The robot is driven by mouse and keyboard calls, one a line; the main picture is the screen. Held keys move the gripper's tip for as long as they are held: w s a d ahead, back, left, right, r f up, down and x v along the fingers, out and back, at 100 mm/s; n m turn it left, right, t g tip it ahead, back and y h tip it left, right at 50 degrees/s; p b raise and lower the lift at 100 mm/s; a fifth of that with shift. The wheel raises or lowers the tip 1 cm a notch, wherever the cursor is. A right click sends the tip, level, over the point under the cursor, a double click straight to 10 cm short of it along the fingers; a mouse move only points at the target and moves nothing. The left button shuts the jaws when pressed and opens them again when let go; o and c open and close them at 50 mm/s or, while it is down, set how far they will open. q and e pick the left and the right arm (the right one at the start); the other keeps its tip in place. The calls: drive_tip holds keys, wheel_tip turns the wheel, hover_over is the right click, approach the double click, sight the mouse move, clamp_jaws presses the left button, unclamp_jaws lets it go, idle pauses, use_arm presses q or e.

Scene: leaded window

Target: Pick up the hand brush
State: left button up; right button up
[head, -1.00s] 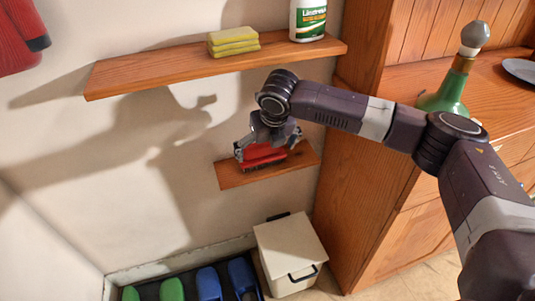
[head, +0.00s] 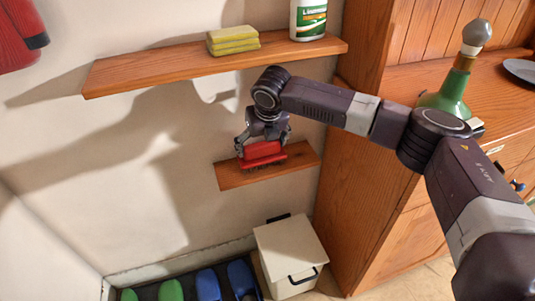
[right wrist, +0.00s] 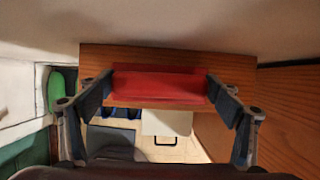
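The hand brush (head: 263,152) has a red body and dark bristles. It sits on the small lower wooden shelf (head: 232,178) against the wall. My right gripper (head: 263,146) is just above it, with one finger at each end of the red body. In the right wrist view the brush (right wrist: 160,84) lies between the widely spread fingers of my right gripper (right wrist: 160,82). The fingertips are very close to its ends; I cannot tell whether they touch. My left gripper is not in view.
A long upper shelf (head: 150,73) holds yellow sponges (head: 233,41) and a white-green bottle (head: 308,20). A wooden cabinet (head: 365,190) with a green bottle (head: 450,93) stands at right. Below are a white bin (head: 290,245) and a dark tray with blue and green items.

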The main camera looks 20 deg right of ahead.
drive_tip(key=shift+c, duration=1.3)
